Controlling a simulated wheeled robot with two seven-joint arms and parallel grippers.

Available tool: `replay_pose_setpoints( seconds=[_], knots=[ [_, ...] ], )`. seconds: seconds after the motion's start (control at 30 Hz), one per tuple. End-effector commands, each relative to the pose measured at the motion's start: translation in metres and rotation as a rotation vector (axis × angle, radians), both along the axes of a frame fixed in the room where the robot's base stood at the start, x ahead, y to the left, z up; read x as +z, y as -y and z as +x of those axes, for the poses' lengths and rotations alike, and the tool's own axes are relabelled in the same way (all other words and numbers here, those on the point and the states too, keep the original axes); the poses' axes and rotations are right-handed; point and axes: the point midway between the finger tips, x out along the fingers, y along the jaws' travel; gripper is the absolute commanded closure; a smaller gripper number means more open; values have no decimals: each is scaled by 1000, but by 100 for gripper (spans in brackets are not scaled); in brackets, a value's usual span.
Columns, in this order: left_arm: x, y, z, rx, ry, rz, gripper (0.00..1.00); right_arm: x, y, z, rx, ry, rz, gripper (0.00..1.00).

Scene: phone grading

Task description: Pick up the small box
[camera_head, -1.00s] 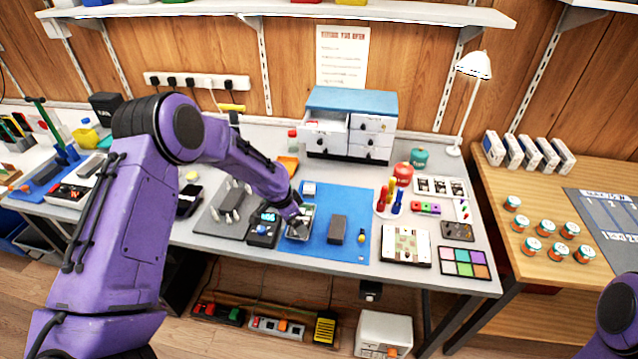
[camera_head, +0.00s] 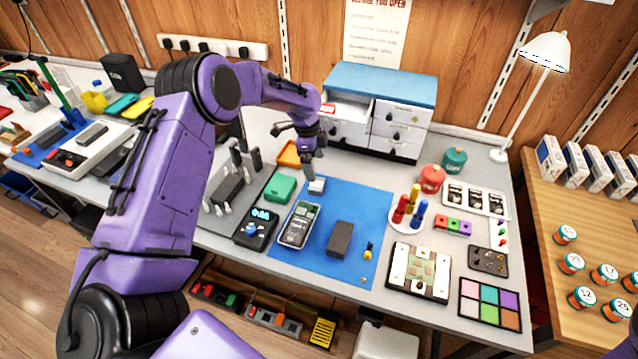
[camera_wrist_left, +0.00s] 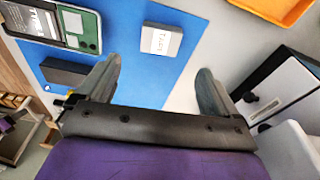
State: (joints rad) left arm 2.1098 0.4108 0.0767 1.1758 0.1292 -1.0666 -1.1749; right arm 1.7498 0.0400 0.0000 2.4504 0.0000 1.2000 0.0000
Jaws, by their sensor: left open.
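The small box is a little white box (camera_head: 317,186) with dark lettering on top, lying near the back left edge of the blue mat (camera_head: 376,207). It also shows in the left wrist view (camera_wrist_left: 162,40), flat on the mat and ahead of the fingers. My left gripper (camera_head: 308,170) is just above and behind the box in the head view, close to it. In the left wrist view the two fingers of this gripper (camera_wrist_left: 160,85) are spread wide with nothing between them. My right gripper is not in view.
An opened phone (camera_head: 299,225) and a dark block (camera_head: 340,239) lie on the mat. A drawer cabinet (camera_head: 378,80) with an open drawer stands behind the gripper. An orange tray (camera_head: 288,154) and a green box (camera_head: 280,187) are to the left.

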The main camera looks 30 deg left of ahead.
Motion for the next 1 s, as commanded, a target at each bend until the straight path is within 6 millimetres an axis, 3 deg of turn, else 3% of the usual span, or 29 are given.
replay_pose_setpoints(
  seconds=[0.43,0.73,0.9,1.0],
  knots=[
    [-68,2,-2,3,-2,0,6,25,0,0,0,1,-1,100],
    [-78,2,-1,5,2,0,6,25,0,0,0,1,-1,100],
    [-78,2,-1,5,2,0,62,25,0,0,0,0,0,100],
    [-78,2,-1,6,2,0,66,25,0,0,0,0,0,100]
  ],
)
